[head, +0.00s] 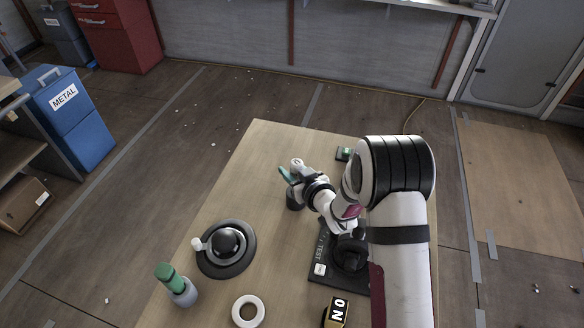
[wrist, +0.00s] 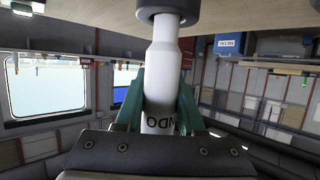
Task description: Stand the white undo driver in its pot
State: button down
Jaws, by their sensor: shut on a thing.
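The white undo driver (wrist: 162,75) is upright between the teal fingers of my gripper (wrist: 160,105), with part of its dark lettering showing upside down. In the head view my gripper (head: 291,174) is near the table's left side, shut on the driver. A dark grey pot (wrist: 168,14) is at the driver's far end in the wrist view, and that end is hidden at the pot's rim. It looks lined up with the mouth, but I cannot tell how deep it sits. The pot (head: 294,200) stands on the table below my gripper in the head view.
A green driver stands in a grey pot (head: 184,293) at the front left. The table's (head: 265,150) far left is clear.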

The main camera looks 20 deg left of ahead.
dwell(0.4)
jog(key=shift+c, duration=2.2)
grip_release()
notch_tip(320, 180, up, 12)
jog(key=s+d+r+m+t+h, duration=0.1)
jog(key=s+d+r+m+h, duration=0.1)
jog(key=d+r, duration=0.4)
jog(key=s+d+r+m+t+h, duration=0.1)
jog(key=d+r, duration=0.5)
jog(key=d, duration=0.8)
jog(key=shift+s+d+m+h, duration=0.2)
jog(key=shift+s+m+h, duration=0.4)
jog(key=shift+s+m, duration=0.1)
